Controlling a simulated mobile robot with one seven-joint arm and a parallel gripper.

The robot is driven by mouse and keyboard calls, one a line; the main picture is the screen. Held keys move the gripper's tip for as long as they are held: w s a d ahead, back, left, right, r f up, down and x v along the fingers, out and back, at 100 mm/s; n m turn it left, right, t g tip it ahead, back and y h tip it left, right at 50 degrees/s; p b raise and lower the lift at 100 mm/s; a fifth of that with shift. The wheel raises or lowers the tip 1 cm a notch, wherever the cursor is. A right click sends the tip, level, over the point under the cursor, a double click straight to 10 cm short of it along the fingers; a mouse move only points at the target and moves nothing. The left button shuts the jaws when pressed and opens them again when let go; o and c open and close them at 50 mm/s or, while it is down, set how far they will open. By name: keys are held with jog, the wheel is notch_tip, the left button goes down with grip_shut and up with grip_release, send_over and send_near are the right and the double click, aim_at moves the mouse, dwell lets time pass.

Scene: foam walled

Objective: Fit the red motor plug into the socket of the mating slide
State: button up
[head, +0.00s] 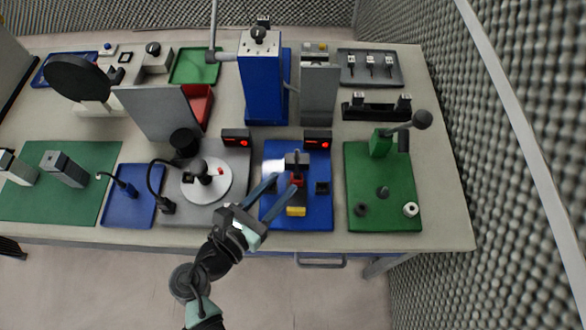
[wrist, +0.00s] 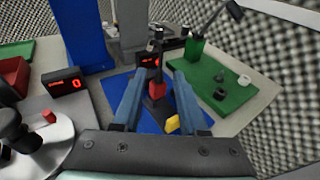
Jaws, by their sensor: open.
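A red piece (head: 297,179), which looks like the motor plug, stands on the dark slide (head: 296,197) on the blue plate (head: 322,212). In the wrist view the red piece (wrist: 157,90) shows between my two fingers. My gripper (head: 287,181) is open, its long blue-grey fingers reaching over the blue plate from the front left. In the wrist view the gripper (wrist: 160,75) has a gap around the red piece, and I cannot tell whether a finger touches it. A yellow block (head: 296,211) sits at the slide's front end. The socket is too small to make out.
Left is a white turntable (head: 207,185) carrying a small red block (head: 221,171). Two red displays (head: 318,140) (head: 237,138) and a tall blue column (head: 262,85) stand behind. A green plate (head: 380,205) with a lever lies right.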

jog(key=shift+v, duration=1.5)
jog(key=shift+w+r, duration=0.1)
